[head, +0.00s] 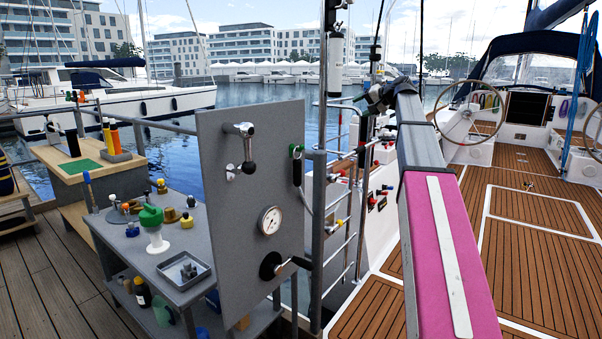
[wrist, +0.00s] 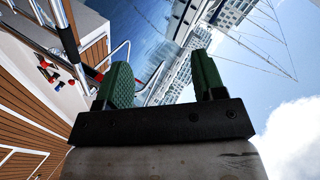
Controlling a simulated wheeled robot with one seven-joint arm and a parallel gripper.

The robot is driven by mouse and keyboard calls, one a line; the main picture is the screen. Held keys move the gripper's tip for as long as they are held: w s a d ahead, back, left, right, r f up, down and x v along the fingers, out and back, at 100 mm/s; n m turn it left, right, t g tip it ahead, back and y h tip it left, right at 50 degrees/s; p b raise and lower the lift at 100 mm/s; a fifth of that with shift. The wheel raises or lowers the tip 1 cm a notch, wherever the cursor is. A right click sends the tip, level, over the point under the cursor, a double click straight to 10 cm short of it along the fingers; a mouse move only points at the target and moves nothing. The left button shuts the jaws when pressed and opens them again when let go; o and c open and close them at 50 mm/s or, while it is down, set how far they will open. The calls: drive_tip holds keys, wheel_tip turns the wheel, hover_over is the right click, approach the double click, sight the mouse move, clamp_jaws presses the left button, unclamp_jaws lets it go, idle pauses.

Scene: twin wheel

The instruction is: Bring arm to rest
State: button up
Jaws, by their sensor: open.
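My gripper (wrist: 163,85) is open in the wrist view, with its two green fingers apart and nothing between them. Beyond the fingers are water, buildings and sky. In the head view my arm, with a pink link, reaches forward and away over the boat's side. My gripper (head: 376,98) is at its far end, raised above the rail and the ladder. It is small there and its fingers are hard to make out.
A grey panel (head: 222,200) with a gauge (head: 270,220) and valve handles stands left of my arm. Behind it is a grey workbench (head: 205,240) with bottles and a tray (head: 185,271). A metal post (head: 318,240) and ladder are close. The teak deck (head: 535,210) at right is largely clear.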

drive_tip(key=s+a+f+g+h, duration=0.1)
drive_tip(key=s+f, duration=0.3)
drive_tip(key=f, duration=0.8)
drive_tip(key=s+a+f+g+h, duration=0.2)
drive_tip(key=s+f, duration=0.1)
drive_tip(key=f, duration=0.9)
drive_tip(key=s+a+f+g+h, duration=0.1)
drive_tip(key=s+f, duration=0.3)
drive_tip(key=f, duration=0.8)
drive_tip(key=s+f+n+g+h, duration=0.2)
drive_tip(key=s+f+g+h, duration=0.2)
drive_tip(key=s+f, duration=2)
drive_tip(key=shift+s+a+f+n+g+h, duration=0.35)
drive_tip(key=shift+s+a+h, duration=0.1)
drive_tip(key=shift+s+h, duration=0.3)
drive_tip(key=shift+w, duration=0.1)
